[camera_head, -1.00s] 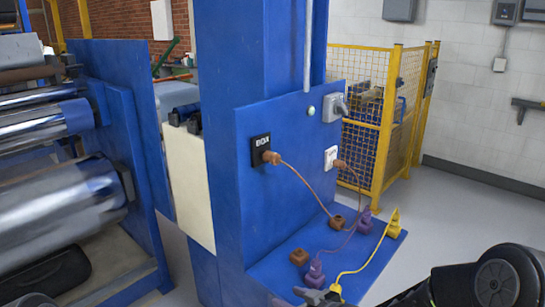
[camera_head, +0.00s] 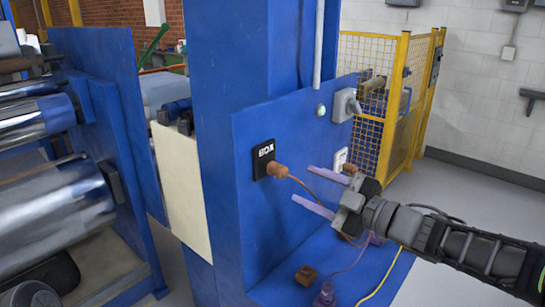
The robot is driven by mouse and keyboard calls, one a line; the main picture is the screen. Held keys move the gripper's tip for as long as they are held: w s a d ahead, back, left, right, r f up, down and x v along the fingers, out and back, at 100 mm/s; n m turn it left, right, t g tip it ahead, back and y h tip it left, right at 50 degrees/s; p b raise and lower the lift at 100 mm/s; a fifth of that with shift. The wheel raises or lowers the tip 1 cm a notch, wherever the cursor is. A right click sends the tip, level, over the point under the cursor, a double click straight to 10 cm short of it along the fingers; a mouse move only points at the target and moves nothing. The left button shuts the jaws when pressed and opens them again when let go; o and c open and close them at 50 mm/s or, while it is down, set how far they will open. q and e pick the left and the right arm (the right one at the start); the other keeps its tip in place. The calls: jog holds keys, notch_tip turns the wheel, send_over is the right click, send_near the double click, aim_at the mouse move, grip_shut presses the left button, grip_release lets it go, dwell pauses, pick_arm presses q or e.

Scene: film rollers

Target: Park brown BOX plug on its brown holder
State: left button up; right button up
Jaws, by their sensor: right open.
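The brown plug (camera_head: 270,169) sits in the black socket marked BOX (camera_head: 263,152) on the blue panel. Its brown cord runs from it towards the lower right, partly behind my gripper. A small brown holder block (camera_head: 305,275) is on the blue base plate below, with no plug on it. My right gripper (camera_head: 302,184) is open and empty. Its two pale purple fingers point left towards the brown plug, with a visible gap between them and it. A second brown block seen earlier is hidden behind my right arm. My left gripper is not in view.
A white socket (camera_head: 340,159) with a brown plug (camera_head: 350,169) is further right on the panel. A grey rotary switch (camera_head: 346,105) is above it. A purple holder (camera_head: 325,295) and a yellow cord (camera_head: 380,278) are on the base. A yellow fence (camera_head: 397,100) stands behind.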

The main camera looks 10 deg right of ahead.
aim_at(287, 174)
jog(key=shift+w+a+r, duration=0.1)
jog(key=shift+w+a, duration=0.05)
jog(key=shift+w, duration=0.35)
jog(key=shift+w+a, duration=0.45)
pick_arm(q)
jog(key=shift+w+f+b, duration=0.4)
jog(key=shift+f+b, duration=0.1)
jog(key=shift+b, duration=0.1)
pick_arm(e)
jog(key=shift+x, duration=3.65)
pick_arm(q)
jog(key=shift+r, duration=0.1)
pick_arm(e)
jog(key=shift+d, duration=0.1)
jog(key=shift+c, duration=0.4)
grip_shut()
